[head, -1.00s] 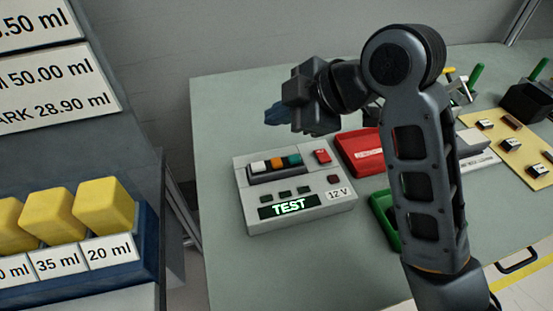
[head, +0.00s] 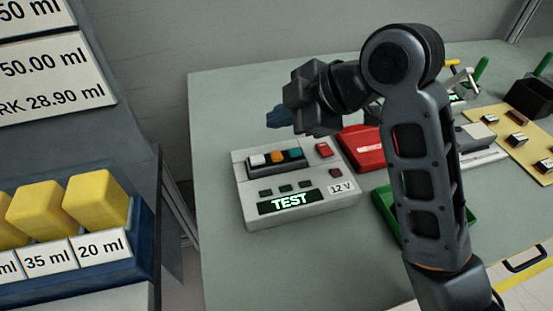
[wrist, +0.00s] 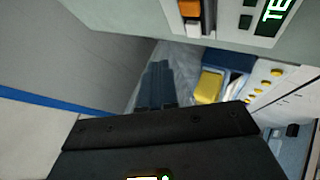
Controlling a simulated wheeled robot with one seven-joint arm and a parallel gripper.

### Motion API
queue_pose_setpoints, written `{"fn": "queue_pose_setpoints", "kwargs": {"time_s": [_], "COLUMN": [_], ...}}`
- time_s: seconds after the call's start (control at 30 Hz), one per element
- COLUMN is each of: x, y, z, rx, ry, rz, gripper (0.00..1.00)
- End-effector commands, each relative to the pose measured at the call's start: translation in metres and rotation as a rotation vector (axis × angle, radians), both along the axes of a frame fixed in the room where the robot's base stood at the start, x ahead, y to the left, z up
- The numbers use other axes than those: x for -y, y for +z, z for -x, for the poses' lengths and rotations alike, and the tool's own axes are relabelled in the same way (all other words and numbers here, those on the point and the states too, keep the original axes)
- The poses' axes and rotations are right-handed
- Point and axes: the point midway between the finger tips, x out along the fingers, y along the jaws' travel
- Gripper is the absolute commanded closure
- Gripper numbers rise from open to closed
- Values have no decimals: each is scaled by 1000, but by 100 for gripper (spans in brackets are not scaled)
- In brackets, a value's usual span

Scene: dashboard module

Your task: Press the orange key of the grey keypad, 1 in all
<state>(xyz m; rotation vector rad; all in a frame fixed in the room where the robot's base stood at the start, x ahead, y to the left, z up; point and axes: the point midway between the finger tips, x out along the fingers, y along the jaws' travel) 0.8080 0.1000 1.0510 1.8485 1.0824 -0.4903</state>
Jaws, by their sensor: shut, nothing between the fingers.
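The grey keypad (head: 246,196) lies on the table, with a lit TEST display (head: 289,202) on its front. Its orange key (head: 278,157) sits between a white key (head: 258,159) and a teal key (head: 295,154) in a dark strip. The orange key also shows at the top edge of the wrist view (wrist: 189,8). My gripper (head: 278,118) is shut and empty, with its blue fingers above the far side of the keypad, apart from it. The shut fingers also show in the wrist view (wrist: 158,75).
A red case (head: 361,146) and a green tray (head: 384,207) lie right of the keypad, partly behind my arm. A beige board (head: 497,127) is farther right. Yellow blocks (head: 98,198) stand on a blue holder at the left. Table in front of the keypad is clear.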

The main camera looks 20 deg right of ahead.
Motion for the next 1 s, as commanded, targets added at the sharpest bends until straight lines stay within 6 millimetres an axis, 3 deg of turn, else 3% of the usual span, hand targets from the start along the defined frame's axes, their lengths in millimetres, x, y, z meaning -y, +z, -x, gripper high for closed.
{"fn": "queue_pose_setpoints", "kwargs": {"time_s": [0.03, 0.1, 0.4, 1.0], "x": [0, 1, 0, 0], "y": [-14, -24, -52, -54], "z": [0, 0, 0, 0], "rx": [-1, -1, 0, 0], "ry": [-1, -2, -1, 0], "rz": [0, 0, 1, 0], "gripper": [100, 100, 100, 100]}}
